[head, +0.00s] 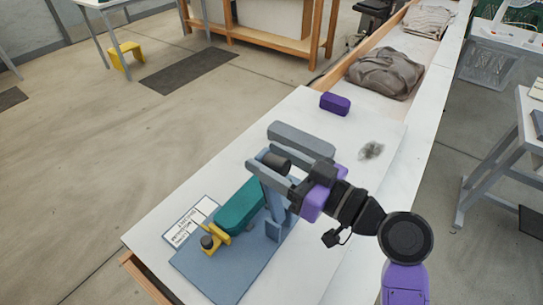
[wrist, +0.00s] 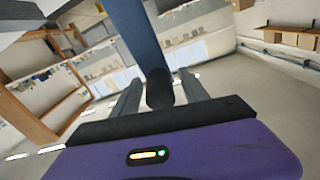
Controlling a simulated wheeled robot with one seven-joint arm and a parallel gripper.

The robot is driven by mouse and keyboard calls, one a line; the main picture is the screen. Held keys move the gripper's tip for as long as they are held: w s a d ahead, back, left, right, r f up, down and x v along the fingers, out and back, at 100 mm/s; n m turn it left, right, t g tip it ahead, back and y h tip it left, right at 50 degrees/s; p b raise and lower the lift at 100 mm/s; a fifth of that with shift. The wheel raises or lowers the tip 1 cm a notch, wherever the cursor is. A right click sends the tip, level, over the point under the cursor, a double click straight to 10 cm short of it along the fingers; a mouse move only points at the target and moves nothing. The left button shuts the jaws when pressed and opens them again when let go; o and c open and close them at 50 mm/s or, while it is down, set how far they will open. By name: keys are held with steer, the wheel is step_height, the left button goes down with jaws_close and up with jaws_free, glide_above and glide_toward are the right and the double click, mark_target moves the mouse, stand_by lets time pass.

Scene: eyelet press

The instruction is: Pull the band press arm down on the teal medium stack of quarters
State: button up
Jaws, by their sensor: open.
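The band press stands on a blue base plate (head: 232,263) on the white table, with a blue upright part (head: 268,190) rising under my gripper. The teal stack of quarters (head: 240,206) lies on the base, left of the upright. The press arm's black handle (head: 276,162) sits between my gripper's two grey fingers (head: 280,158). In the wrist view the black handle (wrist: 160,88) shows between the open fingers (wrist: 160,95), with a blue bar (wrist: 137,35) running up from it. I see gaps beside the handle. My gripper's body hides part of the press.
A purple block (head: 335,104) and a grey smudge (head: 371,150) are on the table. Grey cloth (head: 385,73) lies farther back.

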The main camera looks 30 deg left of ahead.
jaws_close()
steer(key=shift+w+d, duration=0.1)
stand_by(1.3)
